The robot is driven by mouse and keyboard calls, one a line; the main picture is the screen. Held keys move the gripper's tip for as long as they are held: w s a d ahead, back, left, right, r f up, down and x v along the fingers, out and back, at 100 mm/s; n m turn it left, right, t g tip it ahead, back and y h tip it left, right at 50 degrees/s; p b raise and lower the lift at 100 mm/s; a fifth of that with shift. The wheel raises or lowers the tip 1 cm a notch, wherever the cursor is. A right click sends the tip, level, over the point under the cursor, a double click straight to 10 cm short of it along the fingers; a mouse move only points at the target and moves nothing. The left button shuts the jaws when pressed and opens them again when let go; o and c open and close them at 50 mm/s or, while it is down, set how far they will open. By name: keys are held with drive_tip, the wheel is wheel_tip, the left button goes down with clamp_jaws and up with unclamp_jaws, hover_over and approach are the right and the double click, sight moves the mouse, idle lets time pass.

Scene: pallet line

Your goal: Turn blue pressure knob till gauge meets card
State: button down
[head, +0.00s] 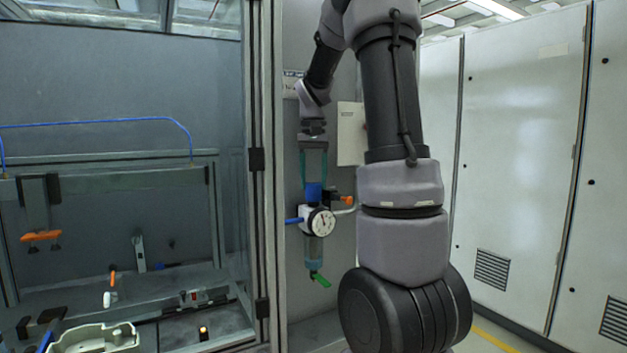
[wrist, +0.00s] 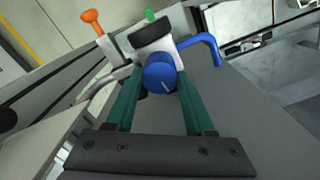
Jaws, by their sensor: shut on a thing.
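The blue pressure knob (head: 313,192) sits on top of the regulator, and it also shows in the wrist view (wrist: 160,75) with a pale mark on its top. My gripper (head: 313,178) reaches down from above, its green fingers on either side of the knob. In the wrist view my gripper (wrist: 160,92) is shut on the knob. The round white gauge (head: 321,222) faces the head camera on the regulator's front, with a dark needle too small to read exactly. The card (head: 292,86) may be the small printed sheet partly hidden behind my arm; its text is unreadable.
An orange-ended valve (head: 348,200) and a blue hose (head: 294,220) flank the regulator. A clear bowl with a green drain (head: 320,281) hangs below. A pale box (head: 351,134) is on the panel behind. White cabinets (head: 520,150) stand at right, a framed workstation at left.

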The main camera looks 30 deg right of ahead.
sight(314, 183)
drive_tip(key=shift+m, duration=0.8)
drive_tip(key=shift+c, duration=1.3)
unclamp_jaws()
drive_tip(key=shift+r, duration=0.15)
wheel_tip(314, 183, up, 11)
drive_tip(key=shift+f, duration=0.2)
drive_tip(key=shift+s, duration=0.1)
